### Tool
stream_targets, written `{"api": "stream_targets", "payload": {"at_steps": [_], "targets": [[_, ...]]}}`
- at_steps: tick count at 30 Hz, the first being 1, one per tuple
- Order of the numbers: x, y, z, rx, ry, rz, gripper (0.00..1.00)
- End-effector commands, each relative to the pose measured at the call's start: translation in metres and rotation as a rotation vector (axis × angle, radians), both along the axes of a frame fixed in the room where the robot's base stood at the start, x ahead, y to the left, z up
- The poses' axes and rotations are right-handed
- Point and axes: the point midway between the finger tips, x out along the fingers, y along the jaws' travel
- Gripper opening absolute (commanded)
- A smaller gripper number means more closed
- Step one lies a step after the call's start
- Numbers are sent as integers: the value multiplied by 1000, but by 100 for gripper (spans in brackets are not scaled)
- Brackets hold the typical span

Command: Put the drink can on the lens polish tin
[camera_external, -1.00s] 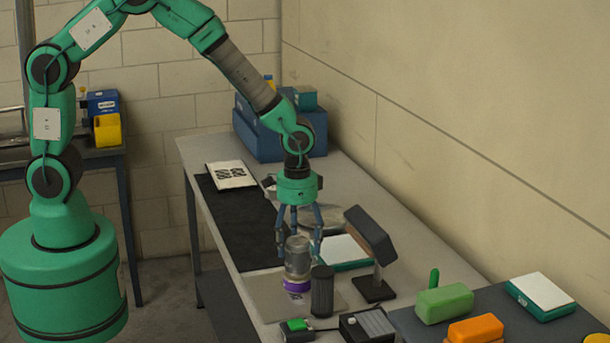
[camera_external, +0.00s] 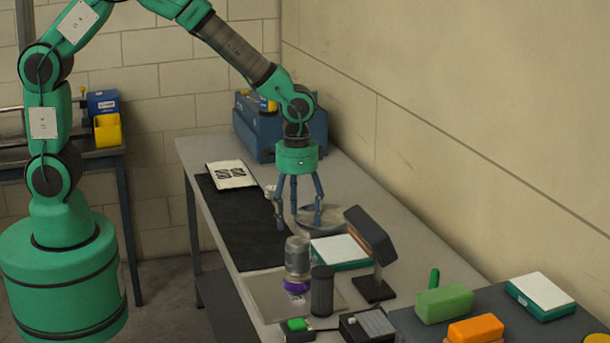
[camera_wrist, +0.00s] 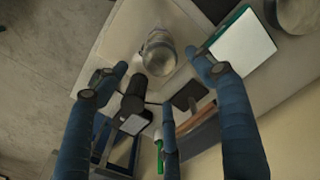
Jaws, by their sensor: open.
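The drink can (camera_external: 297,252) is a grey, silvery cylinder. It stands upright on a low purple tin (camera_external: 297,286), which I take for the lens polish tin, on the table's front part. My gripper (camera_external: 298,222) is open and empty, above and behind the can and apart from it. In the wrist view the can (camera_wrist: 158,55) shows from above beyond the spread fingers of my gripper (camera_wrist: 160,85). The tin is mostly hidden under the can there.
A dark ribbed cylinder (camera_external: 322,292) stands close to the tin's right. A round metal dish (camera_external: 325,219) lies behind. A black mat (camera_external: 240,225) is left.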

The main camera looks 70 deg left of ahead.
Motion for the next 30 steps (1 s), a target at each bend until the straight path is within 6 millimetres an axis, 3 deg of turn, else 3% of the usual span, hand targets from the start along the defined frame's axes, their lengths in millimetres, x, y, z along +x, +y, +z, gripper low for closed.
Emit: {"api": "stream_targets", "payload": {"at_steps": [8, 14, 20, 30], "targets": [[0, 0, 1, 0, -1, 0, 69], [-5, 7, 20, -5, -19, 6, 69], [-21, 25, 71, -15, -71, 22, 69], [-86, 69, 175, -33, -193, 60, 69]]}}
